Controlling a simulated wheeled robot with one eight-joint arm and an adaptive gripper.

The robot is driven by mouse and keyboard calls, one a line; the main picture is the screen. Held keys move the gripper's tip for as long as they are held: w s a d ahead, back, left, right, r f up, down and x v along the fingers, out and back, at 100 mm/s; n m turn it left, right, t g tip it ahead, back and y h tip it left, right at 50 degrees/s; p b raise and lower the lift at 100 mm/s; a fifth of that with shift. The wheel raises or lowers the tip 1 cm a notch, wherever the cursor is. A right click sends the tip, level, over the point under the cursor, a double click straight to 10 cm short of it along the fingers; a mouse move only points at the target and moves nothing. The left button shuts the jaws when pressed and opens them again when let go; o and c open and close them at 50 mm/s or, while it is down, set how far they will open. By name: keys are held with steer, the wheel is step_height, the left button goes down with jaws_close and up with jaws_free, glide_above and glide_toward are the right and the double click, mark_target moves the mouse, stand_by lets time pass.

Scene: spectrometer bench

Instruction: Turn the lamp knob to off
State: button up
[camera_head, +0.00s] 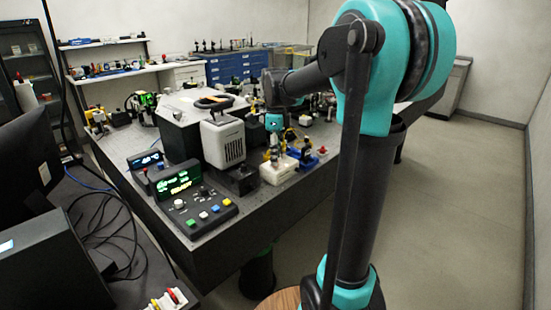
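A dark control box (197,212) with a green lit display stands at the near edge of the bench. The display seems to read "READY". A round pale knob (179,204) sits on its sloped face, above a row of coloured buttons. No label is readable, so I cannot tell whether this is the lamp knob or how it is set. My arm reaches left over the bench, and a teal part at its far end (274,122) shows behind and right of the box, apart from it. My gripper's fingers cannot be made out among the clutter there.
A pale grey vented housing (223,143) stands behind the control box. A smaller display unit (148,160) is to its left. A white block (279,171) with small fittings stands right. A monitor and cables fill the left foreground. The floor (455,220) at right is clear.

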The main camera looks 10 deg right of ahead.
steer(key=shift+f, duration=0.7)
steer(key=shift+c, duration=0.6)
jaws_close()
